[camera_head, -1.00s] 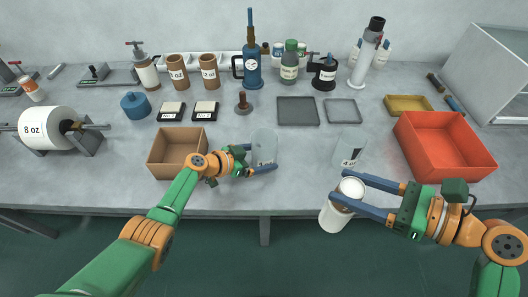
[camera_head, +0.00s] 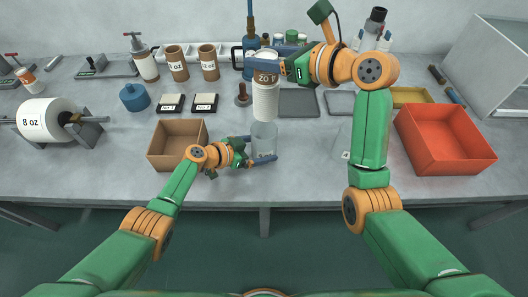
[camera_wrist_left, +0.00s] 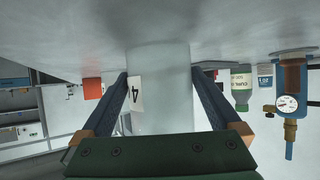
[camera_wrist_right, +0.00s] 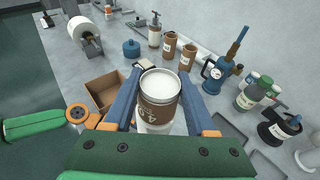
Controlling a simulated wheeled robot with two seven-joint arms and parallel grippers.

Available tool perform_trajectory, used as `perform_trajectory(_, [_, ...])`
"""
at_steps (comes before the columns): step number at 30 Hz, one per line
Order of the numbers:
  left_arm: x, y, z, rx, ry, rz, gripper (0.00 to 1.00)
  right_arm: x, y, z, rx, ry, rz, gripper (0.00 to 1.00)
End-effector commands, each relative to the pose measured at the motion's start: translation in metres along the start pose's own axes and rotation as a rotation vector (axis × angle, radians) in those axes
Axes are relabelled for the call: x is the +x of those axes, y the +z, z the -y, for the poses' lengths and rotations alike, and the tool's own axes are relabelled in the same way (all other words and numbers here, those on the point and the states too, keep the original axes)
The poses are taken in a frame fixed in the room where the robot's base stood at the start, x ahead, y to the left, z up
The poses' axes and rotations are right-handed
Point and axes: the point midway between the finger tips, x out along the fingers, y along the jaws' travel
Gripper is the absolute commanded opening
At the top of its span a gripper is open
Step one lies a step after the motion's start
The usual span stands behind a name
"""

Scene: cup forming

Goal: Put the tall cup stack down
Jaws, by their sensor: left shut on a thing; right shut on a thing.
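The tall cup stack (camera_head: 265,101), white with a brown band, is upright in my right gripper (camera_head: 266,67), which is shut on it. In the right wrist view the stack's open top (camera_wrist_right: 160,86) shows between the fingers. My left gripper (camera_head: 263,149) is shut around a clear cylinder (camera_head: 263,138) standing on the table. The left wrist view shows this cylinder (camera_wrist_left: 160,92) between both fingers, with a label reading 4. In the head view the stack's lower end appears just above the cylinder's rim; I cannot tell whether they touch.
A cardboard box (camera_head: 177,148) is left of the cylinder and a red bin (camera_head: 445,143) is at the right. A dark tray (camera_head: 298,104) lies right of the stack. A second clear cylinder (camera_head: 343,154) is partly hidden by my right arm. Bottles and tools line the back.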

Motion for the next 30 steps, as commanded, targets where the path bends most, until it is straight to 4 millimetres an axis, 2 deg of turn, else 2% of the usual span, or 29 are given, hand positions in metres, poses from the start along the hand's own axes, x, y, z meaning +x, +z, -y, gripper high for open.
perform_trajectory(2, [0.0, 0.001, 0.0, -0.001, 0.001, 0.002, 0.3, 0.006, -0.003, -0.002, 0.003, 0.0, -0.002, 0.0])
perform_trajectory(9, [0.0, 0.001, 0.0, 0.0, 0.001, 0.001, 0.3, 0.031, -0.084, -0.002, 0.009, -0.001, -0.006, 0.0])
perform_trajectory(13, [0.0, 0.001, 0.0, 0.0, 0.001, 0.001, 0.3, 0.041, -0.116, -0.002, 0.006, -0.002, -0.003, 0.0])
perform_trajectory(22, [0.0, 0.001, 0.0, 0.0, 0.001, 0.001, 0.3, 0.056, -0.163, -0.002, 0.005, -0.002, 0.0, 0.0])
perform_trajectory(30, [0.0, 0.001, 0.0, 0.0, 0.001, 0.001, 0.3, 0.057, -0.165, -0.002, 0.001, -0.004, 0.002, 0.0])
